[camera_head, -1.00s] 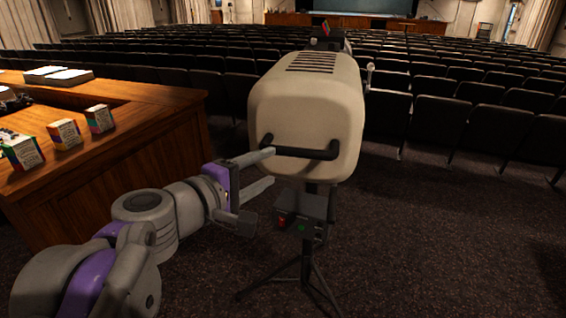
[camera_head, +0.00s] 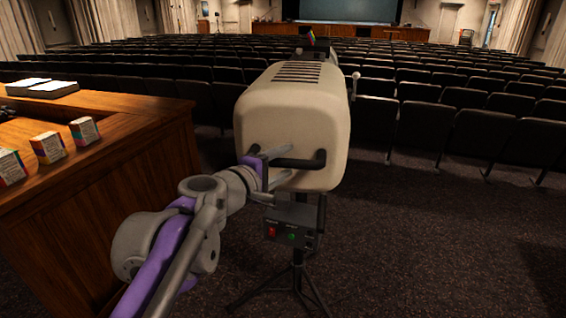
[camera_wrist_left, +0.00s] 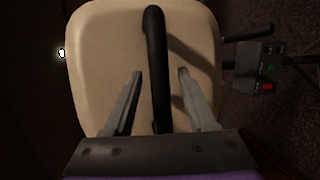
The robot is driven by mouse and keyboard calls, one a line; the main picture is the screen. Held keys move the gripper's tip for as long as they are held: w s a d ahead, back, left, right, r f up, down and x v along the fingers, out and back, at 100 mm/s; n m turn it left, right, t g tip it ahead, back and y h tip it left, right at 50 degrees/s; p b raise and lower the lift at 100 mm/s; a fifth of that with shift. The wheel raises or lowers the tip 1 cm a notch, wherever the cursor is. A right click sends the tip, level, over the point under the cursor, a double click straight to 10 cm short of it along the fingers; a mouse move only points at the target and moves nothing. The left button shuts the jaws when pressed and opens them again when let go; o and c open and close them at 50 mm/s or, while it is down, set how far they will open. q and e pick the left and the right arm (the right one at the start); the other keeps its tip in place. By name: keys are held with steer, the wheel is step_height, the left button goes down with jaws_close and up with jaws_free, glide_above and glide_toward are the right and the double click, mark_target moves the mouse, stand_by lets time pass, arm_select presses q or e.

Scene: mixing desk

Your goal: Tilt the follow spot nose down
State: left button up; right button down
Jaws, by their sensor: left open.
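The follow spot (camera_head: 293,118) is a cream, rounded housing on a black tripod stand (camera_head: 297,285). Its back end faces me, with a black horizontal bar handle (camera_head: 298,162) low on it. My left gripper (camera_head: 285,162) is at the left part of this handle, with its fingers open. In the left wrist view the handle (camera_wrist_left: 156,60) runs between the two spread fingers (camera_wrist_left: 160,75), with a gap on each side. The cream back (camera_wrist_left: 100,40) lies behind the fingertips. My right gripper does not show.
A wooden desk (camera_head: 100,185) stands at the left with several small boxes (camera_head: 84,130) on it. A control box (camera_head: 290,225) with red and green buttons sits under the housing. Rows of dark seats (camera_head: 460,130) lie beyond. The carpet at the right is clear.

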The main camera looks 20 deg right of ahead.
arm_select(q)
jaws_close()
stand_by(1.4)
